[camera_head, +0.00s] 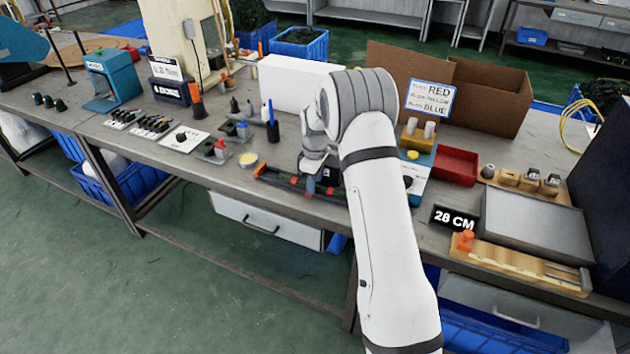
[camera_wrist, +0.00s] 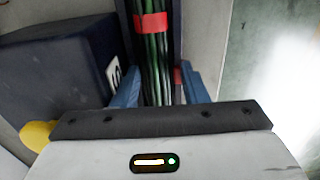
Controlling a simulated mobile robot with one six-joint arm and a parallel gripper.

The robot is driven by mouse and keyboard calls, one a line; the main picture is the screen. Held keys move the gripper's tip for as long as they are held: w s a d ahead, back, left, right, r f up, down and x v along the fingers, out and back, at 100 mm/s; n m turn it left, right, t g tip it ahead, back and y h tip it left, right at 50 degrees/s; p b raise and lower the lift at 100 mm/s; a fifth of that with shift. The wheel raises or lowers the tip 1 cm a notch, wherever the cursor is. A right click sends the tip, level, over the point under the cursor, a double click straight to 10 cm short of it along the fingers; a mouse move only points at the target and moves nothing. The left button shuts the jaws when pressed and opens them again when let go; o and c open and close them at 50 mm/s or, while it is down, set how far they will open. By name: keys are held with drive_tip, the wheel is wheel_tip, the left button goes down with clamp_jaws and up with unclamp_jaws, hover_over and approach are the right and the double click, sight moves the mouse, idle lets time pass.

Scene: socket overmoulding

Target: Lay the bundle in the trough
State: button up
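The bundle (camera_wrist: 156,55) is a run of green and black wires with a red band around it. In the wrist view it runs lengthwise between my two blue fingers. Dark walls, which look like the trough (camera_wrist: 177,40), flank it there. In the head view the dark, narrow trough (camera_head: 280,180) lies along the table's front edge, with red and orange parts. My gripper (camera_head: 311,186) is down at it, also seen in the wrist view (camera_wrist: 165,90). The fingers sit close on either side of the wires; whether they press on them is unclear. My arm hides the trough's right part.
A dark box with a white label (camera_wrist: 60,75) stands close beside my gripper in the wrist view. Small bottles and a yellow dish (camera_head: 248,159) are to the left.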

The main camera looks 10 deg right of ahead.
drive_tip(key=shift+w+d+r, duration=0.15)
drive_tip(key=shift+w, duration=0.05)
wheel_tip(320, 180, up, 7)
drive_tip(key=shift+f, duration=0.1)
drive_tip(key=shift+r, duration=0.4)
drive_tip(key=shift+s+r, duration=0.1)
drive_tip(key=shift+r, duration=0.05)
drive_tip(key=shift+f, duration=0.2)
